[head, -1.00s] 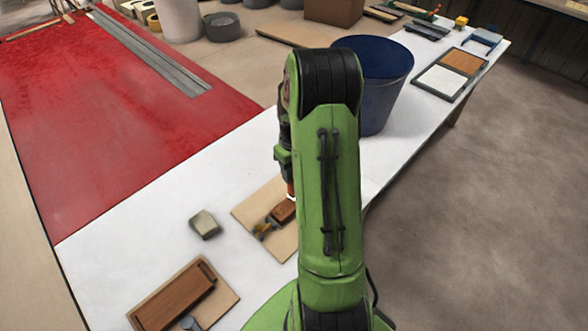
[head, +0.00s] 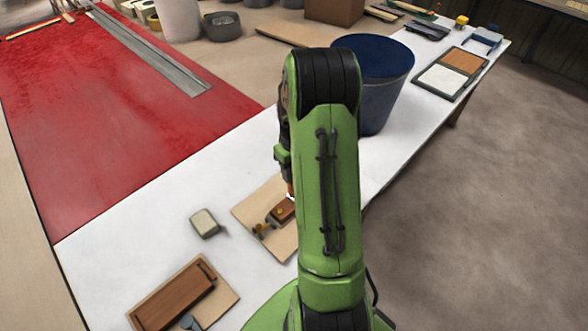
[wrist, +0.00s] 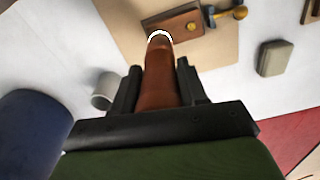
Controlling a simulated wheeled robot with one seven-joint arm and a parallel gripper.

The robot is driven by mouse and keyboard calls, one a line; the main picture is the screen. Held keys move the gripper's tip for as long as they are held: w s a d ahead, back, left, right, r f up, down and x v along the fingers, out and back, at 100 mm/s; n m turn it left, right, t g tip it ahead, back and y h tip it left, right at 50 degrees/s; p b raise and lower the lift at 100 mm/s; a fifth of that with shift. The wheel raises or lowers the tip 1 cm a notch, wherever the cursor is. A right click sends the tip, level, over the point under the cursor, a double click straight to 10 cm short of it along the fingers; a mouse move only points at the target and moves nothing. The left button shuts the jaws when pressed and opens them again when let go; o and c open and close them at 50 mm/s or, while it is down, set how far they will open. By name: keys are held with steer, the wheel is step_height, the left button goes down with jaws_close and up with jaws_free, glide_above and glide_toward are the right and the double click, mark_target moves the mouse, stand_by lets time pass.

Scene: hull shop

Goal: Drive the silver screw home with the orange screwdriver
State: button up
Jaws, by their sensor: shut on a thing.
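In the wrist view my gripper (wrist: 157,88) is shut on the orange-brown handle of the screwdriver (wrist: 158,75). The handle points away from the camera toward a brown wooden block (wrist: 165,24). A white curved edge shows at its far end; the shaft and tip are hidden. The block lies on a tan board (wrist: 222,50) and also shows in the head view (head: 284,210). A small round brassy head (wrist: 191,27) sits on the block. I cannot make out a silver screw. In the head view my arm hides most of the gripper and screwdriver.
A grey-beige block (head: 205,223) and a wooden piece on another board (head: 176,297) lie on the white bench (head: 130,230). A dark blue bucket (head: 378,85) stands behind my arm. A grey cup (wrist: 105,91) is near.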

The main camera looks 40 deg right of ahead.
steer(key=shift+r, duration=0.1)
step_height(320, 180, up, 7)
steer(key=p, duration=0.5)
steer(key=shift+p, duration=0.3)
